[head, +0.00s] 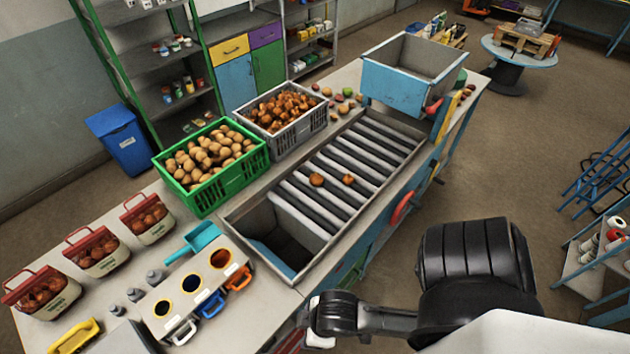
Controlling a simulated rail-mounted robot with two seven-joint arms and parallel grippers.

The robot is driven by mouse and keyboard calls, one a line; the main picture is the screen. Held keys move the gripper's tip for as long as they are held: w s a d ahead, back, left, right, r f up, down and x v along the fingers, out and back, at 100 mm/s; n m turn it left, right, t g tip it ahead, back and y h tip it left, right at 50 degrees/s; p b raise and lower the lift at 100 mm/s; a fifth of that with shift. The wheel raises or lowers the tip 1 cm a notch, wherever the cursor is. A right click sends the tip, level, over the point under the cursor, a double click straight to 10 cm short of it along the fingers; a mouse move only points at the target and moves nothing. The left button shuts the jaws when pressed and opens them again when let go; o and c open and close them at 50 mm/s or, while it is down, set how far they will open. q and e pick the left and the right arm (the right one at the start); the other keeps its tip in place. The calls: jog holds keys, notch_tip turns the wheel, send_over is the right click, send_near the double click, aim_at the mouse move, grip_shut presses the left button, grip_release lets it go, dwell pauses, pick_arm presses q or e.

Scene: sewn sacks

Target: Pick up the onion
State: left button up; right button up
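Two small orange-brown round items lie close together on the grey rollers (335,165) of the sorting bench. The right one (348,179) looks like an onion; the left one (316,180) is similar, but too small to tell for sure. More brown onions (283,108) fill a grey crate (302,130) behind the rollers. One of my arms crosses the lower right of the head view, its black end near the bench's front edge, well apart from the two items. No gripper fingers show on it. My other arm is not seen.
A green crate (215,192) of potatoes stands left of the rollers. An open chute (283,245) lies at their near end. A blue-grey bin (398,85) stands at the far end.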

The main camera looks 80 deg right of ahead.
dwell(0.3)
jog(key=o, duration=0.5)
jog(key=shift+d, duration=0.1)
